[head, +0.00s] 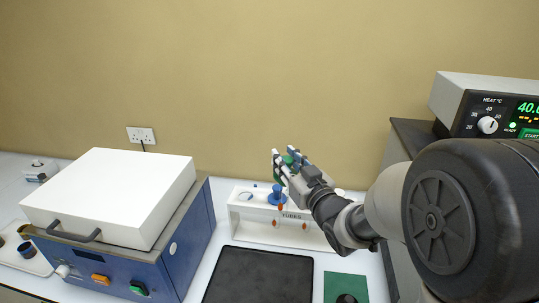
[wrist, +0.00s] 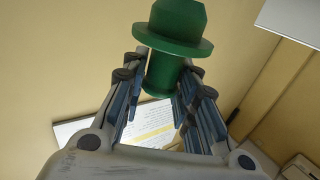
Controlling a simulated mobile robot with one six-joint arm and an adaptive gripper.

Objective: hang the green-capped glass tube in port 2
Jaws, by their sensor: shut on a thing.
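My gripper (head: 287,160) is shut on the green-capped glass tube and holds it above a white rack marked TUBES (head: 262,232). The green cap (head: 293,153) shows between the fingers, mostly hidden by them. In the wrist view, the green cap (wrist: 178,20) is large, with its wide flange just beyond the fingertips of my gripper (wrist: 165,75) and its narrower neck between them. The glass part of the tube cannot be made out. No port marked 2 can be made out in either view.
A blue machine (head: 192,247) with a closed white lid (head: 110,195) stands at left. A blue-capped tube (head: 277,192) is in the rack. A black tray (head: 258,277) and green mat (head: 345,286) lie in front. A heater unit (head: 487,124) reading 40 stands at right.

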